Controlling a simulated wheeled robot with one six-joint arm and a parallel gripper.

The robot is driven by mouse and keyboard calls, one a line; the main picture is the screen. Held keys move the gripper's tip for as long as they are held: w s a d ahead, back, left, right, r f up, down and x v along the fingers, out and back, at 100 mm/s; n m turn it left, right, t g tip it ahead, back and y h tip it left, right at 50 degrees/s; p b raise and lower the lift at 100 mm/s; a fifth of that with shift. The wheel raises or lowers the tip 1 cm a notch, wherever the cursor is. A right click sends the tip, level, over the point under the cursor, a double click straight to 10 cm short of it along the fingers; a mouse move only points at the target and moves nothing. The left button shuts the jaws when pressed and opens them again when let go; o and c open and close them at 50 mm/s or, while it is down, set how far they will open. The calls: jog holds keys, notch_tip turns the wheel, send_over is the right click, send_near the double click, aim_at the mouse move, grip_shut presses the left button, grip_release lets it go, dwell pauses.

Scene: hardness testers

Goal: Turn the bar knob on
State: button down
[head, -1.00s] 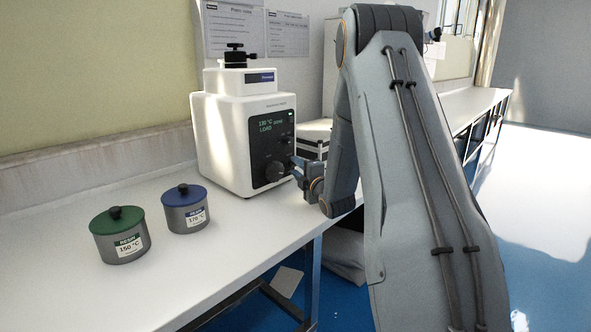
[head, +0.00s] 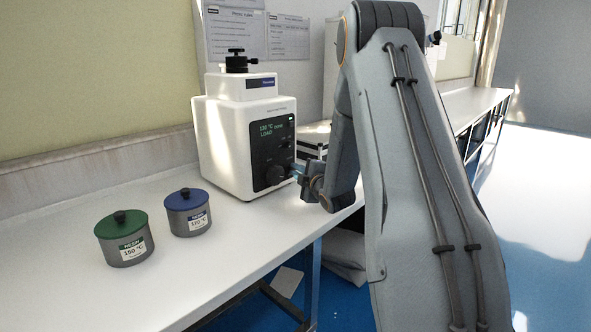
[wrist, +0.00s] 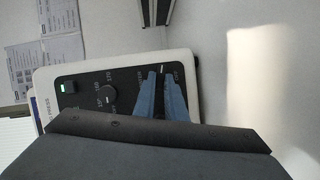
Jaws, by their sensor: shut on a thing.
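The white tester (head: 222,145) stands on the bench with a dark front panel (head: 262,148). In the wrist view the panel shows sideways. The bar knob (wrist: 162,71) is mostly hidden between the blue fingers of my gripper (wrist: 163,78); a small pale mark shows between the tips. My gripper is shut on it. In the head view my gripper (head: 298,172) reaches the panel's lower right from the right, and the bar knob is hidden there. How far the knob is turned I cannot tell.
A round black dial (head: 275,174) with temperature marks sits just left of my gripper. A small green-lit part (wrist: 68,87) is on the panel. A green-lidded pot (head: 123,238) and a blue-lidded pot (head: 187,213) stand on the bench (head: 60,275) at left.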

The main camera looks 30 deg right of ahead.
jog(key=m+p, duration=0.2)
jog(key=m+g+p, duration=0.1)
jog(key=shift+d+r+y, duration=0.3)
jog(key=shift+d, duration=0.05)
jog(key=m+g+y+p, duration=0.1)
jog(key=m+p, duration=0.1)
jog(key=p, duration=0.1)
jog(key=shift+d+r+m+p, duration=0.1)
jog(key=shift+d+m+p, duration=0.05)
jog(key=shift+m+p, duration=0.25)
jog(key=m+y+p, duration=0.1)
jog(key=p, duration=0.1)
jog(key=m+g+y+p, duration=0.1)
jog(key=m+p, duration=0.1)
jog(key=p, duration=0.1)
jog(key=shift+d+g, duration=0.2)
jog(key=shift+g, duration=0.1)
jog(key=shift+f+m+g+y+p, duration=0.2)
jog(key=shift+m+g+y+p, duration=0.1)
jog(key=shift+m+y+p, duration=0.55)
jog(key=shift+f+m, duration=0.15)
jog(key=shift+m, duration=0.1)
jog(key=c, duration=1.9)
grip_release()
jog(key=shift+c, duration=0.2)
jog(key=shift+o, duration=0.7)
jog(key=shift+w+a, duration=0.1)
jog(key=shift+w, duration=0.05)
jog(key=shift+r, duration=0.2)
